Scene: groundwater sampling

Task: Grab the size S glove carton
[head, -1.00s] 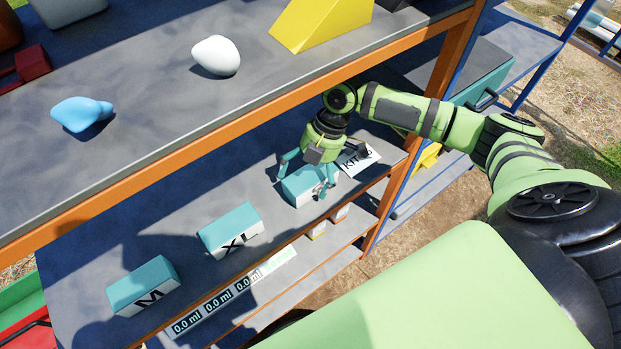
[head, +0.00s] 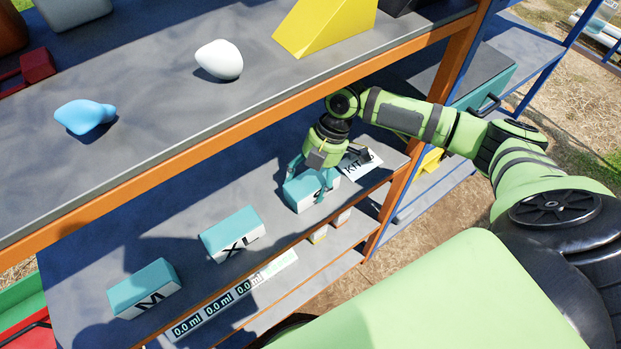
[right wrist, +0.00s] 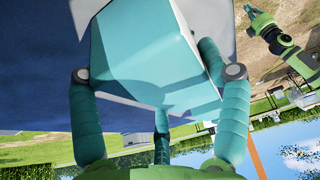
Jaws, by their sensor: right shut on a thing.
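A teal-and-white carton (head: 300,194) sits on the middle shelf, on the right side of the row in the head view. Its front label is mostly hidden by my gripper, so I cannot read it fully. My right gripper (head: 312,183) reaches down from above and is shut on this carton, with fingers on both sides. In the right wrist view the carton (right wrist: 135,50) fills the space between the fingers of my right gripper (right wrist: 160,95).
Cartons marked XL (head: 232,234) and M (head: 145,289) stand to the left on the same shelf (head: 190,225). A card marked KIT (head: 360,164) is close on the right. The upper shelf's orange edge (head: 200,138) overhangs behind the arm. A 0.0 ml strip (head: 230,297) runs along the front.

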